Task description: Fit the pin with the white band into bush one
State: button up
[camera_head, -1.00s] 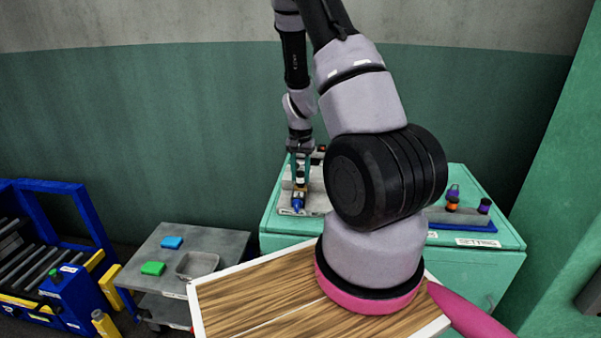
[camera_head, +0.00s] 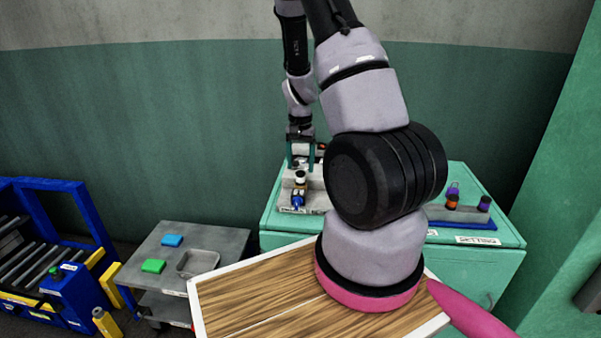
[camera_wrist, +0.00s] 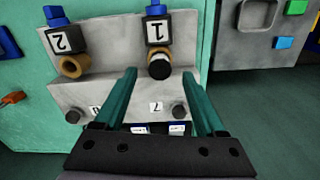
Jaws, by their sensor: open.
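A pin with a dark end and a pale band (camera_wrist: 159,67) sits in the brass-coloured bush one (camera_wrist: 158,52), below the block labelled 1. In the head view the pin (camera_head: 300,178) stands upright in its bush, showing a white band. How deep it sits is hard to tell. Bush two (camera_wrist: 72,66), beside it to the left, looks empty. My gripper (camera_wrist: 159,74) is open, with its teal fingers apart and nothing between them. In the head view my gripper (camera_head: 301,166) is just above the pin, clear of it.
Two dark knobs (camera_wrist: 180,112) stand on the grey fixture near my fingers. On the right of the green cabinet (camera_head: 390,238) a holder (camera_head: 460,214) bears purple and orange pins. A grey cart (camera_head: 215,240) with green and blue blocks and a tray stands to the left.

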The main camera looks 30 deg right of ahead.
notch_tip(320, 180, up, 7)
dwell(0.3)
dwell(0.4)
notch_tip(320, 180, up, 18)
jog(key=n+t+y, duration=0.2)
jog(key=t, duration=0.2)
send_over(300, 173)
jog(key=s+a, duration=0.6)
jog(key=a, duration=0.2)
jog(key=s+a+r+n+t, duration=0.2)
jog(key=s+a+r, duration=0.3)
jog(key=s+r, duration=0.5)
jog(key=s+t, duration=0.1)
jog(key=s, duration=0.2)
jog(key=shift+s+r+n, duration=0.25)
jog(key=shift+r+n, duration=0.05)
jog(key=shift+r, duration=0.05)
